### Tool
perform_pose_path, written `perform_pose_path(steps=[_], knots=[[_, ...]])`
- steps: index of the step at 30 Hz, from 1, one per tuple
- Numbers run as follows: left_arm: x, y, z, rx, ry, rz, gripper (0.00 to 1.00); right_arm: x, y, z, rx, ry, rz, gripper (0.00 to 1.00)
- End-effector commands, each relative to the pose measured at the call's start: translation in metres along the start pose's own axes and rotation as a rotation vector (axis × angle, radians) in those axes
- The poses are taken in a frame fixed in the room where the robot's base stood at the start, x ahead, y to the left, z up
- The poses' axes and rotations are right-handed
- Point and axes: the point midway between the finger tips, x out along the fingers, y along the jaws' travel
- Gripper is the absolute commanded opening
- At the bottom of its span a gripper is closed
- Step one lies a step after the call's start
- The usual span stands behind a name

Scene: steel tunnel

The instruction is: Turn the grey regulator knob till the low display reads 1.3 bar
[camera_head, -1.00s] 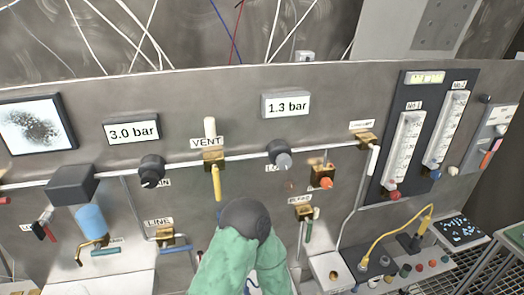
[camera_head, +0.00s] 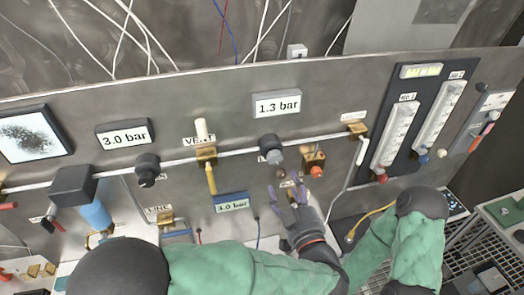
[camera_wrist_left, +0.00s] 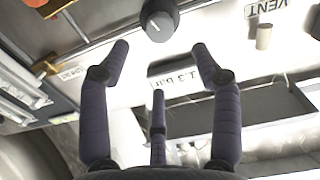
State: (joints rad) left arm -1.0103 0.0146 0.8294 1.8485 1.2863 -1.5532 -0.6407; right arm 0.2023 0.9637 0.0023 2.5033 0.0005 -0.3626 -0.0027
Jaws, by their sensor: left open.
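The grey regulator knob (camera_head: 274,156) sits in its black collar on the pipe, below the display (camera_head: 278,104) that reads 1.3 bar. My left gripper (camera_head: 300,190) is open and empty, just below and right of the knob, apart from it. In the left wrist view the picture is upside down: the knob (camera_wrist_left: 159,22) is at the top, beyond the open purple fingers (camera_wrist_left: 160,75), and the 1.3 bar display (camera_wrist_left: 190,78) lies partly behind a finger. My right gripper is not in view.
An orange-red valve knob (camera_head: 315,170) is close right of the left gripper. Another display (camera_head: 125,134) reads 3.0 bar over a black knob (camera_head: 148,166). Flow tubes (camera_head: 395,135) stand at right.

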Motion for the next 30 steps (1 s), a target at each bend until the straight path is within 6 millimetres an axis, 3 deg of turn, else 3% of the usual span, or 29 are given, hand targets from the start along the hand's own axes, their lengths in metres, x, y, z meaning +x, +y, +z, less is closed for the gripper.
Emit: perform_pose_path(steps=[5, 18, 24, 30], knots=[[0.017, -0.001, 0.000, -0.001, 0.000, -0.006, 0.64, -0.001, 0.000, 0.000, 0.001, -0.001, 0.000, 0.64], [0.089, -0.001, 0.001, 0.000, -0.001, -0.004, 0.64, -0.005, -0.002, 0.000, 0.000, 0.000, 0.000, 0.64], [0.105, -0.001, 0.000, 0.000, 0.000, -0.003, 0.64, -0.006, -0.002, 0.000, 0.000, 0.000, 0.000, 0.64], [0.107, 0.000, 0.001, 0.000, 0.000, -0.001, 0.64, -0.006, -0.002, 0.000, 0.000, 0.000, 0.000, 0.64]])
